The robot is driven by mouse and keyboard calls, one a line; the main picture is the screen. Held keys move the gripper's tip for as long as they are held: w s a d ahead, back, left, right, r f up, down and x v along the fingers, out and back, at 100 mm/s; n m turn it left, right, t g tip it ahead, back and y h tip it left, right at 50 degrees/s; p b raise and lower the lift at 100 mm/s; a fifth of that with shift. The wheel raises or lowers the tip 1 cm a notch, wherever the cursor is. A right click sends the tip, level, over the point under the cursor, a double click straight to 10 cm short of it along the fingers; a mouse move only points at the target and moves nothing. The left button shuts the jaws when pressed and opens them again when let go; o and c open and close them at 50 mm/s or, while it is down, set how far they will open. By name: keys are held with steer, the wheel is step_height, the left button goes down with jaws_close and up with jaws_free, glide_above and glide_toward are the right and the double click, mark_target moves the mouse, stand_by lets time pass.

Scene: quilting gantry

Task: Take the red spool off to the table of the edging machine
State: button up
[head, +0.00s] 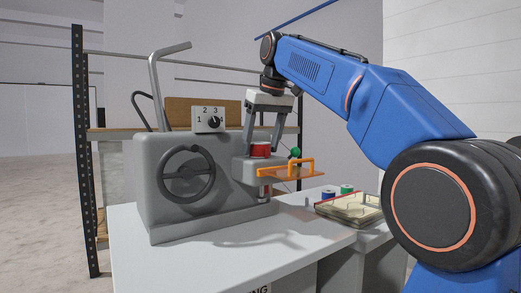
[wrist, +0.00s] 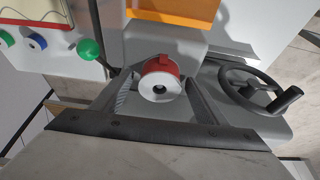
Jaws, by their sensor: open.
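The red spool (head: 261,149) sits upright on the arm of the grey edging machine (head: 165,180). In the wrist view the red spool (wrist: 161,79) shows its white top with a dark centre hole. My gripper (head: 262,137) points down over it, with one finger on each side. In the wrist view my gripper (wrist: 158,85) is open, and gaps show between the fingers and the spool. The machine's table (head: 200,255) is pale, with bare room in front of the machine. The spool's underside is hidden.
An orange handle guard (head: 287,169) juts out just below and right of the spool. A handwheel (head: 185,174) and a dial box (head: 208,119) are on the machine. A blue spool (head: 328,195), a green spool (head: 347,189) and a clear-lidded tray (head: 350,207) stand at right.

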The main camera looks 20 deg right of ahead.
steer(key=c, duration=1.2)
steer(key=shift+o, duration=0.2)
steer(key=shift+r, duration=0.2)
steer(key=shift+r, duration=0.7)
steer(key=shift+r, duration=0.1)
steer(key=shift+r, duration=0.35)
steer(key=shift+r, duration=0.7)
steer(key=shift+r, duration=0.35)
